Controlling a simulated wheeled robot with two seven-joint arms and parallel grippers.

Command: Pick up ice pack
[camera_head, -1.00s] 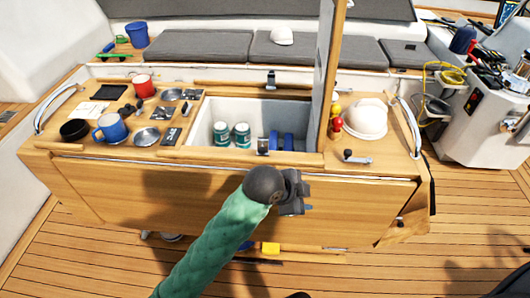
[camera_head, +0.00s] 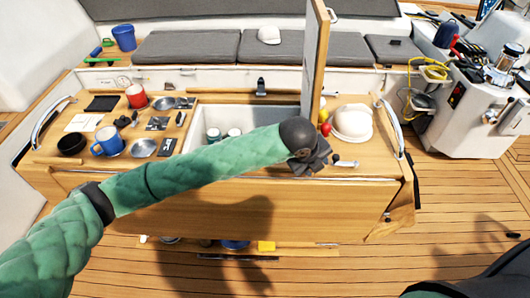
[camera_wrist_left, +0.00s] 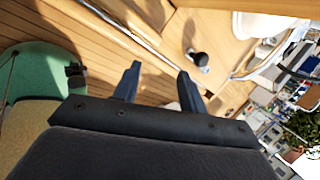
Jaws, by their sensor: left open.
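The open cool box (camera_head: 240,112) is sunk in the wooden cockpit table, with two green-and-white cans (camera_head: 213,134) showing inside. I see no ice pack now; my left forearm covers the right part of the box, where blue items showed earlier. My left gripper (camera_head: 318,160) is over the table's front edge, right of the box opening, beside the raised lid's lower end. In the left wrist view the gripper (camera_wrist_left: 159,72) has its two fingers apart with nothing between them. My right gripper is not in view.
The raised wooden lid (camera_head: 313,60) stands upright at the box's right side. A red mug (camera_head: 136,96), blue mug (camera_head: 109,140) and black bowl (camera_head: 72,144) stand at left.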

